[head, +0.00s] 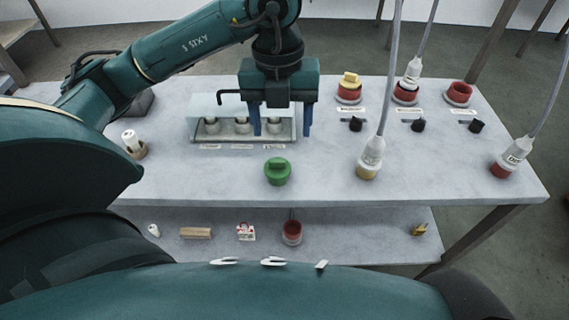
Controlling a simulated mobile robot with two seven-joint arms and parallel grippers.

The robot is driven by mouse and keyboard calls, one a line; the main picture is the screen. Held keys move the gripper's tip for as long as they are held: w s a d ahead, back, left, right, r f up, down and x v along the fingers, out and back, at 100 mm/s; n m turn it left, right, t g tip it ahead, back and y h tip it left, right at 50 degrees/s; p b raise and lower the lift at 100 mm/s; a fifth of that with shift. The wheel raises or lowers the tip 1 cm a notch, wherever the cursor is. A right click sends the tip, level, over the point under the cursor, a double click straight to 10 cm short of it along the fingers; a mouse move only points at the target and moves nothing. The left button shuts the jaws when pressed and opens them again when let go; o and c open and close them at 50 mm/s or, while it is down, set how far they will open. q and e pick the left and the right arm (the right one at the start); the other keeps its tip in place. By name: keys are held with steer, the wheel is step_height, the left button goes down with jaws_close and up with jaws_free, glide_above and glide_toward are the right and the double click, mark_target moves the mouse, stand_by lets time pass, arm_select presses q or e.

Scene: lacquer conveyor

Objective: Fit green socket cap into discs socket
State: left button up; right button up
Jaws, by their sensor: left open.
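The green socket cap (278,172) is round with a raised grip on top and stands on the grey tabletop, front of middle. My left gripper (282,128) has two blue fingers pointing down, spread apart with nothing between them. It is above the table and appears behind the cap in the picture, apart from it. Three red sockets stand at the back right: one under a yellow cap (349,85), one with a white plug (411,76) in it, and an uncovered red socket (459,92). Their labels are too small to read, so I cannot tell which is discs. My right gripper is not in view.
Several black knobs (418,126) stand before the sockets. Cabled plugs stand at the right, one white (372,152) and another (512,156) near the edge. The lower shelf (350,222) holds small items. The tabletop around the cap is clear.

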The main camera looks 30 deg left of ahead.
mark_target(277, 160)
arm_select(q)
steer(key=shift+y, duration=0.3)
steer(key=f, duration=0.4)
steer(key=a+f, duration=0.1)
steer(key=f, duration=0.2)
steer(key=shift+w, duration=0.15)
steer(key=shift+a+f, duration=0.1)
steer(key=shift+f, duration=2.75)
steer(key=c, duration=0.8)
